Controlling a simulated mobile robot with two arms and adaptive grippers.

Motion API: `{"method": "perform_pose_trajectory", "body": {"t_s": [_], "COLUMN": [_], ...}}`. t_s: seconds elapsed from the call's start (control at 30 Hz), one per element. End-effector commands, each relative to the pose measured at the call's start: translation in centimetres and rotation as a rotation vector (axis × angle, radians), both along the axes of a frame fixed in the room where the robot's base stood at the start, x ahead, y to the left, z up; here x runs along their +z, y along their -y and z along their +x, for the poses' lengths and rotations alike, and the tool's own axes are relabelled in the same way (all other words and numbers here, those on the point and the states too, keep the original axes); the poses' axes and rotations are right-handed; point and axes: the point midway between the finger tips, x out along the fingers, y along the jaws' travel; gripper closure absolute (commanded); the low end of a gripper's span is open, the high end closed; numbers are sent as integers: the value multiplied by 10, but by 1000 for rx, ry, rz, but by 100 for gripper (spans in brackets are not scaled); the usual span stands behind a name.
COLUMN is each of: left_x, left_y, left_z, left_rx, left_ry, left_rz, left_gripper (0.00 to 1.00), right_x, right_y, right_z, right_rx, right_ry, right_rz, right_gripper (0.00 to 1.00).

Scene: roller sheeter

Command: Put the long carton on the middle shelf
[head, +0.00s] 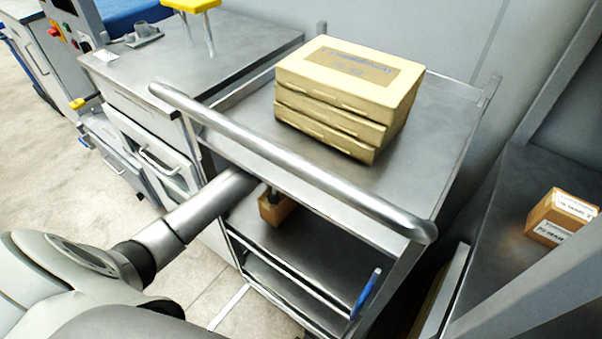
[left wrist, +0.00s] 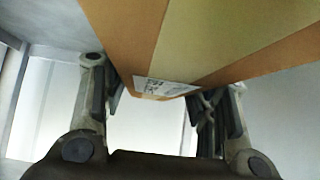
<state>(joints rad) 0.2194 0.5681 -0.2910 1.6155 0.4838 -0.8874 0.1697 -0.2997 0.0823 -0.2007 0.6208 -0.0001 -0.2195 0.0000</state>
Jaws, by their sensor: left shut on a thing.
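The brown carton (head: 275,209) shows only in part in the head view, inside the steel cart under its top. In the left wrist view the carton (left wrist: 225,40), with a pale tape strip and a white label, fills the upper middle between the fingers. My left gripper (left wrist: 160,95) is shut on it; in the head view the cart's handrail and top hide most of the gripper. The middle shelf (head: 290,238) lies beneath the carton. I cannot tell whether the carton touches it. My right gripper is in neither view.
Yellow boxes (head: 350,90) are stacked on the cart top. The handrail (head: 300,170) crosses above my left arm. A blue item (head: 365,293) stands at the cart's front right. A small labelled box (head: 562,216) sits on a bench at right. A steel cabinet (head: 190,60) adjoins at left.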

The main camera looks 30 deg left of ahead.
Motion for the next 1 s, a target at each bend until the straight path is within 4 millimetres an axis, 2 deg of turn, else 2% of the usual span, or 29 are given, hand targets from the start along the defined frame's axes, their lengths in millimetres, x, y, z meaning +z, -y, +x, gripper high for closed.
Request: {"method": "perform_pose_trajectory", "body": {"t_s": [0.03, 0.17, 0.53, 0.57, 0.6, 0.7, 1.0], "left_x": [2, -12, -15, -17, -17, -17, -17], "left_y": [2, 2, 1, 1, 1, 1, 1], "left_z": [9, 7, 7, 6, 6, 6, 6], "left_rx": [0, -1, -1, -1, -1, -1, -1], "left_ry": [5, 1, 3, -1, -1, -1, -1], "left_rz": [-2, 0, 1, 2, 2, 2, 2], "left_gripper": [86, 86, 86, 44, 39, 26, 25], "right_x": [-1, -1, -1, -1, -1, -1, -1], "right_y": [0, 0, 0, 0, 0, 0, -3], "right_z": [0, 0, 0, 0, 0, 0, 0], "right_rx": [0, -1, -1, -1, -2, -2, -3], "right_ry": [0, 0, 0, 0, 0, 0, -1], "right_rz": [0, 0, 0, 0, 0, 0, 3], "right_gripper": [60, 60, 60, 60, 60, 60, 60]}}
